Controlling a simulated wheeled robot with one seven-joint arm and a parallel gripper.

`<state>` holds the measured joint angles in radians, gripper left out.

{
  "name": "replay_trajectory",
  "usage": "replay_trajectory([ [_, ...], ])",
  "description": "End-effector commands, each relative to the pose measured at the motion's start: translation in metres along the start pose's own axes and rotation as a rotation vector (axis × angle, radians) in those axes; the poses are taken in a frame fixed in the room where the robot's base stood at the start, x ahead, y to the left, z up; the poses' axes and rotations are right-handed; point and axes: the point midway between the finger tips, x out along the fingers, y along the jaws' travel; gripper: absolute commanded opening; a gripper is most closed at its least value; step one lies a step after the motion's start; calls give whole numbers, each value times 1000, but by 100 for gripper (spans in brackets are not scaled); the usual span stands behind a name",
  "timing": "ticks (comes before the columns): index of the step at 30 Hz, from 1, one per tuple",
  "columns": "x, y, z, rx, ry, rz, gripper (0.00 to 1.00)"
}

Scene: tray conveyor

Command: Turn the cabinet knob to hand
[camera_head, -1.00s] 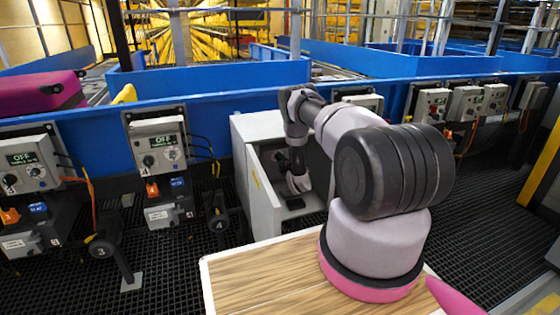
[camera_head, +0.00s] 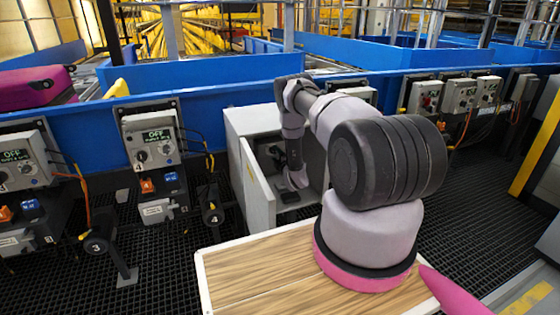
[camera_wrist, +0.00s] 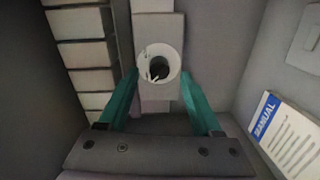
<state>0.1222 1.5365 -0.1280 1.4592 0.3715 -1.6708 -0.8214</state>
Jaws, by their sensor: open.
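The grey cabinet (camera_head: 258,190) under the blue conveyor side stands with its door open toward the left. My arm reaches into it, and my gripper (camera_head: 297,180) is inside, small and partly dark in the head view. In the wrist view a pale round knob (camera_wrist: 159,66) with a dark centre sits on a light block on the cabinet's back. My gripper (camera_wrist: 158,84) is open, with its teal fingers on the left and right of the knob. I cannot tell whether they touch it. Any marking the knob points to is unreadable.
In the wrist view a row of pale blocks (camera_wrist: 85,53) is close on the left, and a booklet marked MANUAL (camera_wrist: 285,135) is at the right wall. Control boxes (camera_head: 152,140) hang along the blue side. A wooden-topped surface (camera_head: 260,275) lies in front of the cabinet.

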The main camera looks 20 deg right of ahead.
Motion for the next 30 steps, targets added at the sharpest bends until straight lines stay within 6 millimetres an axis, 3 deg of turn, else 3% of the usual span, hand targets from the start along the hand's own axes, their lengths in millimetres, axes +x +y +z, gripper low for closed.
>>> replay_trajectory([
  [6,-46,-1,2,2,-4,-3,66],
  [12,-75,0,1,1,-3,-2,66],
  [30,-83,0,0,-1,0,0,66],
])
